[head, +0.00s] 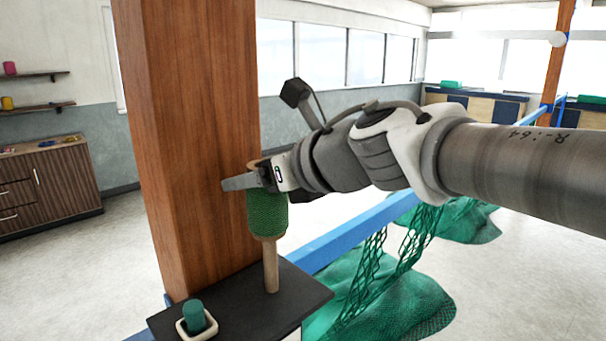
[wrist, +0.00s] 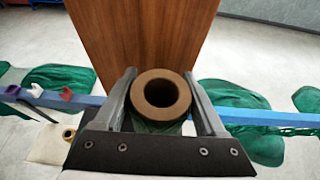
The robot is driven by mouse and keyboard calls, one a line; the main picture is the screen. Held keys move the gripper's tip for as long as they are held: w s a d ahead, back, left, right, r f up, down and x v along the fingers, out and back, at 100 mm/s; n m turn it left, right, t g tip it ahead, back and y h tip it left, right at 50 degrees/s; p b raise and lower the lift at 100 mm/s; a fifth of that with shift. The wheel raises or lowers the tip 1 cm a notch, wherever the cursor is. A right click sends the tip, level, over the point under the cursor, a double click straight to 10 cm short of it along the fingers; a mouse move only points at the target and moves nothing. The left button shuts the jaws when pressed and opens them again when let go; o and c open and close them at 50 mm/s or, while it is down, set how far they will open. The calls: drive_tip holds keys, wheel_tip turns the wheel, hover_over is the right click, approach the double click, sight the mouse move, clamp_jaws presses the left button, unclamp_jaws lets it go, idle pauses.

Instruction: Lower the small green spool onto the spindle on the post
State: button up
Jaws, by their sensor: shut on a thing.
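The small green spool (head: 267,212) has green twine between tan ends and stands upright. My gripper (head: 250,178) is shut on its upper end in the head view. The wooden spindle (head: 271,268) stands upright on a black shelf (head: 245,308) at the brown post (head: 195,130). The spool's lower end is in line with the spindle, and the spindle shows below it. I cannot tell whether the spindle's tip is inside the spool. In the wrist view, the spool's tan ring (wrist: 147,80) with its open hole sits between my two fingers (wrist: 160,100).
A teal peg (head: 193,314) in a cream square holder (head: 210,325) stands on the shelf's front left. A blue rail (head: 345,233) runs behind the shelf, with green nets (head: 400,295) hanging from it. The post stands close beside my gripper. A dark cabinet (head: 50,185) is far left.

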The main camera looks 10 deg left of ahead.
drive_tip(key=shift+f+b, duration=4.5)
drive_tip(key=shift+f, duration=0.7)
drive_tip(key=o, duration=1.4)
drive_tip(key=p+v, duration=0.1)
drive_tip(key=v, duration=1.6)
drive_tip(key=shift+s+d, duration=0.15)
